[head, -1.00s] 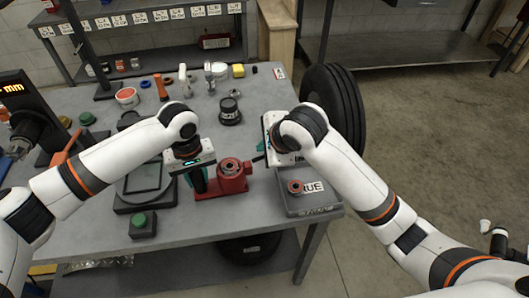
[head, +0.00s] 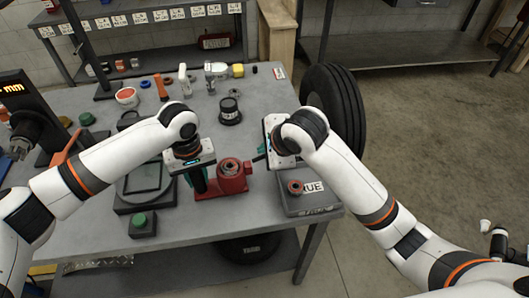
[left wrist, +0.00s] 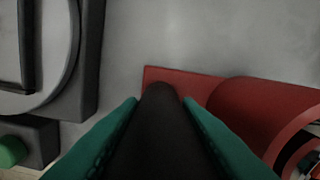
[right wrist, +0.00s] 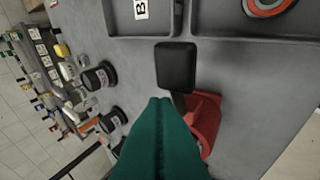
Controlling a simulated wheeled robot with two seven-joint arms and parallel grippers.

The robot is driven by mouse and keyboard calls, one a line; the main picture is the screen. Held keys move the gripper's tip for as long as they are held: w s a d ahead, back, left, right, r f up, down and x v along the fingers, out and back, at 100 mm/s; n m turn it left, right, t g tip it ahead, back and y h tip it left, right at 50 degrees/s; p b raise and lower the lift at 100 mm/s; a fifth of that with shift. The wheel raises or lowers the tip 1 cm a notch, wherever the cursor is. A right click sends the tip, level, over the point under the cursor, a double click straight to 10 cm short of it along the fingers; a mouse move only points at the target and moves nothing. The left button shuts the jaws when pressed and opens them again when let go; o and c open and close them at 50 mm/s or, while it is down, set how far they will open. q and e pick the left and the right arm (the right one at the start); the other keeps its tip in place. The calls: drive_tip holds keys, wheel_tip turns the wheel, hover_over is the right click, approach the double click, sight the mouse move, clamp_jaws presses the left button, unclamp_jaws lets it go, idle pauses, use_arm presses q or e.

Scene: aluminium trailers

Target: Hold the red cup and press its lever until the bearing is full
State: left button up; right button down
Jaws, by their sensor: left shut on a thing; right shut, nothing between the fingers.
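The red cup (head: 232,176) stands on the grey bench, on a red base with a dark handle (left wrist: 155,150) at its left. My left gripper (head: 198,182) is shut on that handle; the teal fingers (left wrist: 160,105) lie on both sides of it. A ring-like part shows in the cup's top, but I cannot tell how full it is. The black lever (right wrist: 176,68) reaches out from the red cup (right wrist: 203,118) in the right wrist view. My right gripper (head: 262,149) is shut and empty. Its fingertips (right wrist: 160,104) are close beside the lever; contact is unclear.
A grey tray (head: 318,206) at the bench's right corner holds a red ring part (head: 295,187). A green button box (head: 142,222) and a dark scale-like plate (head: 146,178) lie left of the cup. Jars and tools stand at the back. A tyre (head: 333,110) stands beyond the right edge.

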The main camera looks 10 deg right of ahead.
use_arm(q)
drive_tip(key=shift+r, duration=0.1)
use_arm(e)
drive_tip(key=shift+d+f, duration=0.2)
drive_tip(key=shift+f, duration=0.35)
drive_tip(key=shift+d+f, duration=0.2)
drive_tip(key=shift+f, duration=0.35)
idle(1.0)
drive_tip(key=shift+r, duration=0.1)
drive_tip(key=shift+a+r, duration=0.25)
drive_tip(key=shift+r, duration=0.45)
drive_tip(key=shift+a+r, duration=0.2)
drive_tip(key=shift+r, duration=0.5)
drive_tip(key=shift+r, duration=0.1)
drive_tip(key=r, duration=0.1)
drive_tip(key=a+r, duration=0.1)
drive_tip(key=r, duration=0.2)
drive_tip(key=shift+a+r, duration=0.25)
drive_tip(key=shift+r, duration=0.05)
use_arm(q)
drive_tip(key=o, duration=1.2)
